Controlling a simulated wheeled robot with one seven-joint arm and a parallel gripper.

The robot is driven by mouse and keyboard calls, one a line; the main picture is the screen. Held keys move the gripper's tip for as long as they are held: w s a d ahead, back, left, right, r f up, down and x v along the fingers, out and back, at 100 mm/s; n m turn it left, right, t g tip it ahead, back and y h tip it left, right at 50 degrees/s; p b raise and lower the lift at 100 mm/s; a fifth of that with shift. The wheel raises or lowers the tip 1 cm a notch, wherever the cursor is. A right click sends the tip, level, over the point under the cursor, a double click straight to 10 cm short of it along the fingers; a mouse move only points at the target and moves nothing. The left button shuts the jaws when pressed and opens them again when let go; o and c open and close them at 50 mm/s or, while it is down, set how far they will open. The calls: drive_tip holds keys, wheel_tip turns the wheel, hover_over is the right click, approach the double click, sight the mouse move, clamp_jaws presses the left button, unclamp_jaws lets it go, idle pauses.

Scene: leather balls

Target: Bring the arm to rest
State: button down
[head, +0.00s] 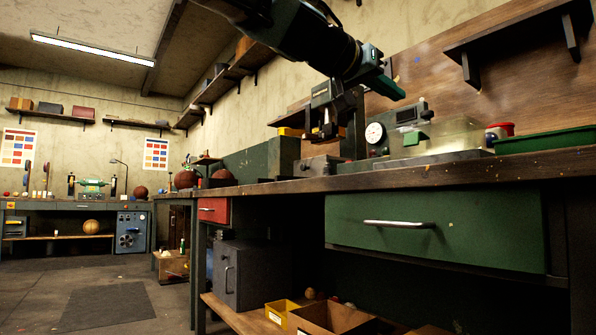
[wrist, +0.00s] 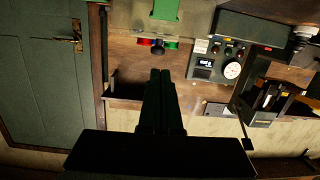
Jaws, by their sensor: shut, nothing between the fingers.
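My arm (head: 300,35) reaches in from the top of the head view, dark and raised above the workbench. My gripper (head: 390,86) hangs at its end, above the bench top and near the dial instrument. In the wrist view my gripper (wrist: 160,75) has its two dark fingers side by side with no gap. It is shut and holds nothing. No ball or other object touches the fingers in that view.
The workbench (head: 470,165) carries a dial instrument (head: 375,132), a black press-like device (head: 352,120) and a green tray (head: 545,140). A wall shelf (head: 520,35) is at upper right. Open floor (head: 105,305) lies at left.

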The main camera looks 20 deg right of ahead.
drive_tip(key=w+a+f+n+t+y+p, duration=0.1)
drive_tip(key=w+a+f+n+y+p, duration=0.15)
drive_tip(key=w+a+f, duration=0.45)
drive_tip(key=w+a+f+n+y+p, duration=0.25)
drive_tip(key=w+f+y, duration=0.2)
drive_tip(key=f, duration=0.45)
drive_tip(key=w+a+f+n+t+y+p, duration=0.1)
drive_tip(key=w+a+f+n+y+p, duration=0.1)
drive_tip(key=w+a+f, duration=0.5)
drive_tip(key=s+a+f+n+g+y+p, duration=0.1)
drive_tip(key=a+f+n+g+y+p, duration=0.2)
drive_tip(key=a+f, duration=1)
drive_tip(key=s+a+f+n+g+y+p, duration=0.1)
drive_tip(key=s+a+f+n+y+p, duration=0.1)
drive_tip(key=s+a+f, duration=0.4)
drive_tip(key=s+a+f+n+g+y+p, duration=0.15)
drive_tip(key=s+a, duration=0.25)
drive_tip(key=a, duration=0.4)
wheel_tip(320, 180, up, 37)
drive_tip(key=p, duration=3.7)
drive_tip(key=shift+w, duration=0.3)
